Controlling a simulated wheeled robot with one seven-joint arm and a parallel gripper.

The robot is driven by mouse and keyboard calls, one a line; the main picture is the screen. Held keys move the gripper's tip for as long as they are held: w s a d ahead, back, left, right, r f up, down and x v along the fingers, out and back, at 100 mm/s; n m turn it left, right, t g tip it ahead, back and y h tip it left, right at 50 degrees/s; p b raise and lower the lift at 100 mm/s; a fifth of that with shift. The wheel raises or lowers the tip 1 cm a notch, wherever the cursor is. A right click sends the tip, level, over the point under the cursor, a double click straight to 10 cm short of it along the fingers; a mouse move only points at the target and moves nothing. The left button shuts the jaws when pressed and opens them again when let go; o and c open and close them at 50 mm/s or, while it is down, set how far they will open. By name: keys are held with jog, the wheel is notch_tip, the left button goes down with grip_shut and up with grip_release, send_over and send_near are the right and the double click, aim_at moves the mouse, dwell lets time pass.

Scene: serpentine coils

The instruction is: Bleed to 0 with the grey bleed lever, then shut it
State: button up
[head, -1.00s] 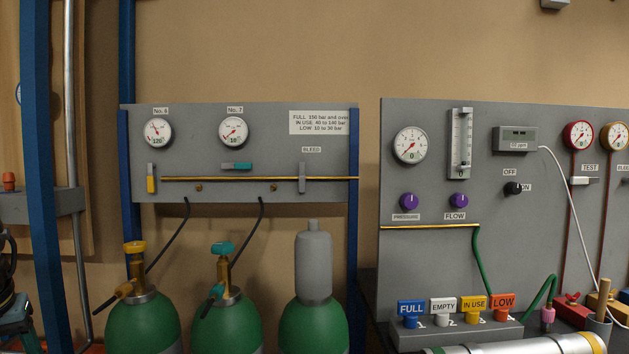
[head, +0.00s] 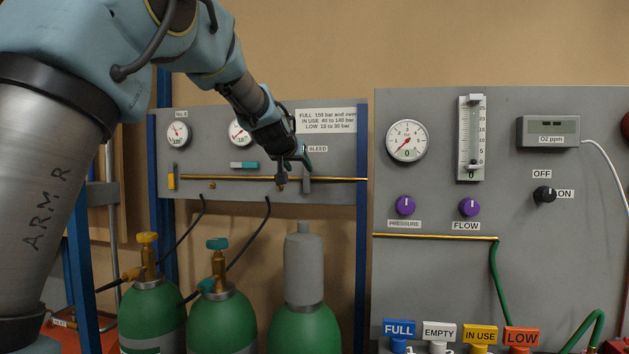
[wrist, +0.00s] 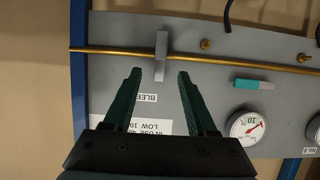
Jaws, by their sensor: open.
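The grey bleed lever (head: 306,180) stands upright across the brass pipe, near the right end of the left panel, below the BLEED label (head: 318,149). In the wrist view the lever (wrist: 161,52) lies just beyond the fingertips, in line with the gap between them. My gripper (head: 295,168) is at the panel by the lever; its green fingers (wrist: 159,75) are open with nothing held. The No. 7 gauge (head: 240,132) is partly covered by my arm in the head view. In the wrist view this gauge (wrist: 247,126) shows upside down, with 10 on its face.
The brass pipe (head: 230,178) runs along the panel, with a teal-and-grey lever (head: 244,165) above it and a yellow-and-grey lever (head: 171,178) at left. Green cylinders (head: 222,325) stand below. A second panel (head: 430,205) is at right.

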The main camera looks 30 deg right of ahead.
aim_at(306, 179)
jog(key=p+x, duration=0.2)
jog(key=x, duration=0.8)
jog(key=shift+f, duration=0.1)
jog(key=shift+a, duration=0.1)
grip_shut()
dwell(1.1)
